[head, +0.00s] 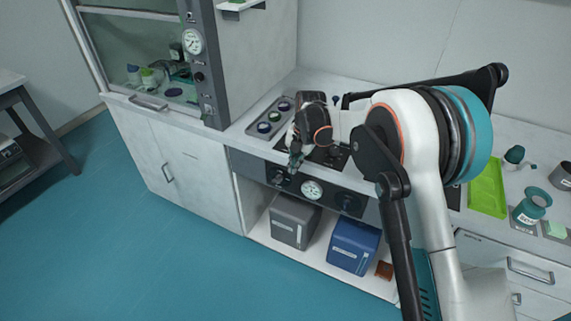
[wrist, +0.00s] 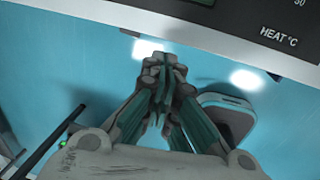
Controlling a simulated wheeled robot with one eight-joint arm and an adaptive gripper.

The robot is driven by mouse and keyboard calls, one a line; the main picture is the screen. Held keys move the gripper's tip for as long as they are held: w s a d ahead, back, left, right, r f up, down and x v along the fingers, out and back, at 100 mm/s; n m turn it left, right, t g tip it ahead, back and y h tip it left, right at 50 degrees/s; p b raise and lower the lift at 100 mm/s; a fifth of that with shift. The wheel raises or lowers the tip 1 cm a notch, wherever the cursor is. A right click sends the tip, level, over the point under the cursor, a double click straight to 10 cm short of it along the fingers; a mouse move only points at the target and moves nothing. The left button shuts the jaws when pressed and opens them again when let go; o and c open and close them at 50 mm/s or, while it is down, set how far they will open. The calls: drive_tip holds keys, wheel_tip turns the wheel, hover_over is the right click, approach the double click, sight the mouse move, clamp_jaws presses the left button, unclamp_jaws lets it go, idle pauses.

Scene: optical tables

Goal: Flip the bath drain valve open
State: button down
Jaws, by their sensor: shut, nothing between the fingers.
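My gripper (head: 293,165) is in front of the dark control panel (head: 329,197) under the counter edge, near the panel's left knob (head: 278,177). In the wrist view my gripper's fingers (wrist: 163,64) are together with nothing between them. The lower edge of a panel marked HEAT °C (wrist: 278,36) crosses the top of that view, beyond the fingertips. A dark recessed unit (head: 336,157) in the countertop is partly hidden by my arm. I cannot make out the drain valve in either view.
A grey box (head: 295,221) and a blue box (head: 354,248) stand on the open shelf below the panel. A tray (head: 259,116) with dark-topped vials is on the counter at left. A green tray (head: 487,189) lies at right. The teal floor in front is clear.

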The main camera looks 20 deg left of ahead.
drive_tip(key=shift+s+d+r, duration=0.1)
drive_tip(key=shift+d+r, duration=0.6)
drive_tip(key=shift+d, duration=0.3)
